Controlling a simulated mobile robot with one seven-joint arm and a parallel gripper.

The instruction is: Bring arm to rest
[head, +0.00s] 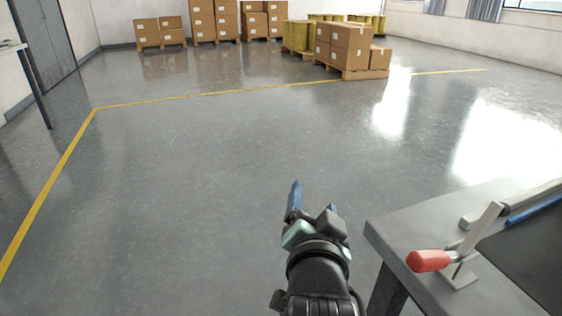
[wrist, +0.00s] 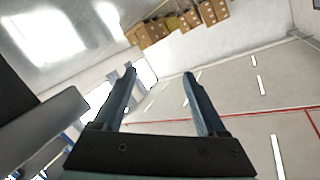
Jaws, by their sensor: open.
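My gripper (head: 312,205) is at the end of my arm, which reaches up from the bottom of the head view. It is held in the air over bare floor, just left of a grey workbench (head: 400,222). In the wrist view its two blue fingers (wrist: 160,88) are spread apart, with nothing between them. Past the fingers the wrist view shows a tilted scene of walls, windows and stacked boxes.
A toggle clamp (head: 462,250) with a red handle stands on the workbench, close to my arm. Stacked cartons on pallets (head: 350,73) stand far back. A table (head: 28,62) is at the far left. The floor (head: 190,180) inside the yellow line is clear.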

